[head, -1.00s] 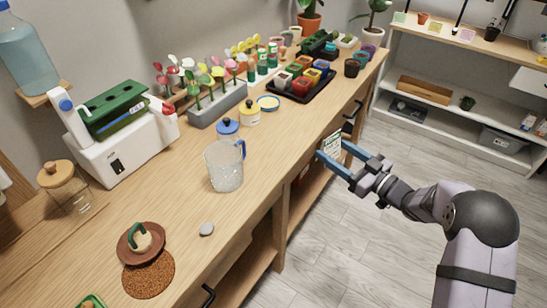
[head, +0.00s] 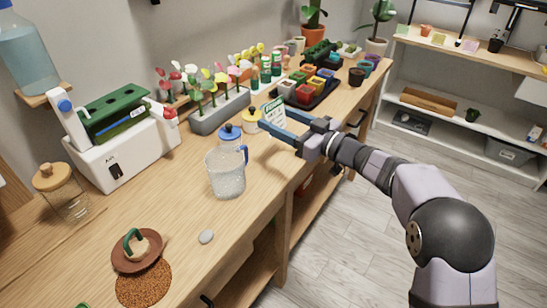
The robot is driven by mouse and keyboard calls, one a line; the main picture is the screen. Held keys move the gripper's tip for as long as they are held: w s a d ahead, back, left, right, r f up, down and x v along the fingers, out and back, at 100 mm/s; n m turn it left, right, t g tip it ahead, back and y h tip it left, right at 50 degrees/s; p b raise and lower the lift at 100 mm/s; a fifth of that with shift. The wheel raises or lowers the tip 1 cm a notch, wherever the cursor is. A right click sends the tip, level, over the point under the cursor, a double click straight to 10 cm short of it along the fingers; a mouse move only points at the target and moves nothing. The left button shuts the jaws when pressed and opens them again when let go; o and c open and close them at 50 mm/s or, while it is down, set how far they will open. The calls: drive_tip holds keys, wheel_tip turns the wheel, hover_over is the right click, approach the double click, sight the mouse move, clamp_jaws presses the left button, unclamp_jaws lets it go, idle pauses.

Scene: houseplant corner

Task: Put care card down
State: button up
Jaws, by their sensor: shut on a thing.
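The care card (head: 275,113) is a small white card with a green heading and lines of print. It stands roughly upright between the blue fingers of my gripper (head: 277,124). My gripper is shut on it and reaches in from the right over the wooden bench (head: 185,205).
A clear jug (head: 225,174) with a blue handle and a blue-lidded jar (head: 230,133) stand left of my gripper. A black tray (head: 318,97) of coloured pots lies behind.

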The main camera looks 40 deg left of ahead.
drive_tip(key=shift+f, duration=4.8)
drive_tip(key=shift+f, duration=0.2)
drive_tip(key=o, duration=1)
drive_tip(key=shift+s+d+f+b, duration=0.1)
drive_tip(key=shift+d+b, duration=0.25)
drive_tip(key=shift+d, duration=1.5)
drive_tip(key=shift+s+d+f+b, duration=0.1)
drive_tip(key=shift+d+b, duration=0.2)
drive_tip(key=shift+d, duration=1.55)
